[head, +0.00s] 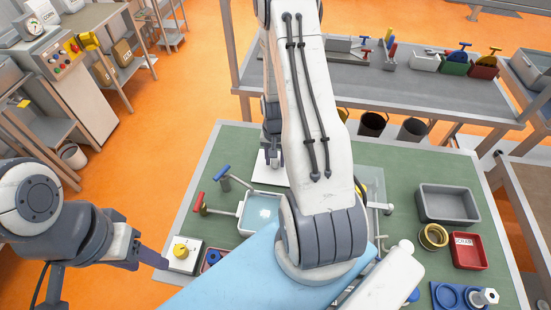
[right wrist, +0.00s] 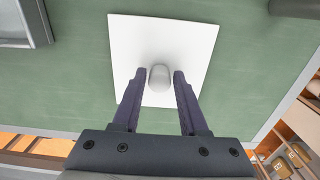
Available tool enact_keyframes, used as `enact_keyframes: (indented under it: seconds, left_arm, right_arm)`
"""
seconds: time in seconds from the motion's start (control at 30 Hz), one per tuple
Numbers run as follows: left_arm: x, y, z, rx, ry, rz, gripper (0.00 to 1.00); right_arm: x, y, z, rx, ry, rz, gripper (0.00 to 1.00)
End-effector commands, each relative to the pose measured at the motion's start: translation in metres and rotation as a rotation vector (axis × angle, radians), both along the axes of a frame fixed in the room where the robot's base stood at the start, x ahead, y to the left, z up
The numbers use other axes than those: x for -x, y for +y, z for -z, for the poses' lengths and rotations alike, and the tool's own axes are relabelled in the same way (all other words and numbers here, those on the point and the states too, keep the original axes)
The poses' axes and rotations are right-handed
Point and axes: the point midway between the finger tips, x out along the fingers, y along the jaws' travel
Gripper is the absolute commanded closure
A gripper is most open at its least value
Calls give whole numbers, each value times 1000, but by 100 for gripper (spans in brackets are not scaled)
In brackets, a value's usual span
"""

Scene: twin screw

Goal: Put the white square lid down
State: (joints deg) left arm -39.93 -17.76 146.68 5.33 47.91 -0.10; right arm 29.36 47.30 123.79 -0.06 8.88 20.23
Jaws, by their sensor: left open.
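The white square lid (right wrist: 188,42) has a grey-white round knob (right wrist: 160,78) in its middle. It appears to lie flat on the green worktop near an edge; any small gap beneath cannot be judged. In the head view the lid (head: 268,172) is partly hidden behind my right arm. My right gripper (right wrist: 160,74) has its fingers on either side of the knob, with a narrow gap at each side, so it looks open. In the head view the right gripper (head: 273,155) is above the lid. My left gripper (head: 152,260) is open and empty at the lower left.
A white box with a yellow knob (head: 181,252) is beside my left gripper. A white-rimmed tray (head: 262,212) and red and blue handled valves are nearer the middle. A grey bin (head: 447,204) and red bin (head: 467,251) stand right. A shelf bench (head: 345,75) runs behind.

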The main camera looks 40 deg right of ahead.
Motion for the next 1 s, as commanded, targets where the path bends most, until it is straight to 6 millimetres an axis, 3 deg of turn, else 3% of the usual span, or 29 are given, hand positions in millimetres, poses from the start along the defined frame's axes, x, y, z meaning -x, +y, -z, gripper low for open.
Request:
enact_keyframes:
  seconds: [0.47,0.67,1.0]
  left_arm:
    - [0,0,-2,0,0,0,50]
    - [0,0,9,0,0,-1,50]
    - [0,0,23,0,0,-4,50]
  right_arm:
    - [0,0,-7,0,-1,0,38]
    - [-2,-1,-35,4,-6,0,38]
    - [-1,0,-99,3,-5,0,38]
